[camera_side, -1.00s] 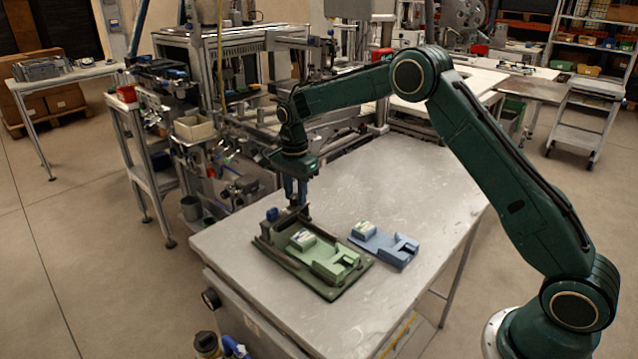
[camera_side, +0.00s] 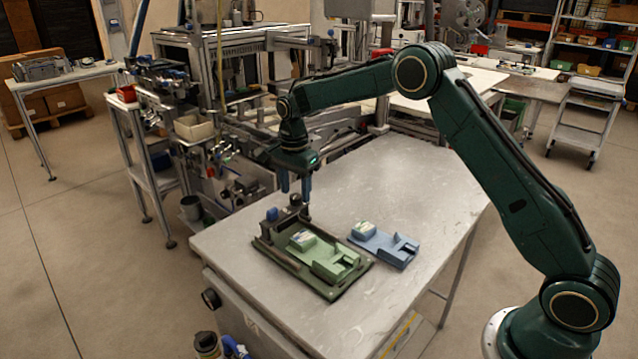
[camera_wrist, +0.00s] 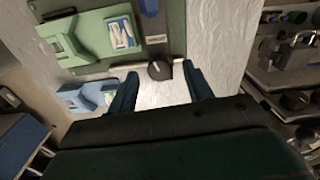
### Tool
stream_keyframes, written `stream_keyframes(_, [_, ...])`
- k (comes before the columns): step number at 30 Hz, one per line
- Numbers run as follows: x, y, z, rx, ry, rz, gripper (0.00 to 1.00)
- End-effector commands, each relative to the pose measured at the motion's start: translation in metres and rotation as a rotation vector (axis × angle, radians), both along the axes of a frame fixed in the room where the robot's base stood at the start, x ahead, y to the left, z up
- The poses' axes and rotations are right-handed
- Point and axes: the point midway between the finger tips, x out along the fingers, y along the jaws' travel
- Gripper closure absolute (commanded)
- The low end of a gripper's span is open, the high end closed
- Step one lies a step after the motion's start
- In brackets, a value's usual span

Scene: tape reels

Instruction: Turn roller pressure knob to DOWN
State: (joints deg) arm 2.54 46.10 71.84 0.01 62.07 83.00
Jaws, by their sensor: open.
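A black round knob (camera_wrist: 160,70) sits beside a small pale label (camera_wrist: 157,40) on the dark bracket of a green fixture (camera_wrist: 95,68). The label's lettering is too small to read surely. In the side view, the dark knob (camera_side: 296,200) stands on top of the bracket, just below my gripper (camera_side: 295,188). My gripper (camera_wrist: 159,76) is open in the wrist view, with one blue finger on each side of the knob and visible gaps between. The knob's setting is not clear.
A light green part (camera_side: 338,262) lies in the fixture. A blue part (camera_side: 385,245) lies on the table to its right. A blue knob (camera_side: 272,214) is at the fixture's left end. The grey table (camera_side: 420,190) is clear behind and to the right.

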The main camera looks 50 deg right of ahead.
Motion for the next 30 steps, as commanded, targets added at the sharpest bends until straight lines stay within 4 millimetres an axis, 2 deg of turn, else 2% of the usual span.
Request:
stream_keyframes(21, [0.001, 0.0, 0.109, -0.001, -0.005, -0.001, 0.49])
stream_keyframes(30, [0.0, 0.0, 0.126, -0.001, -0.003, -0.001, 0.49])
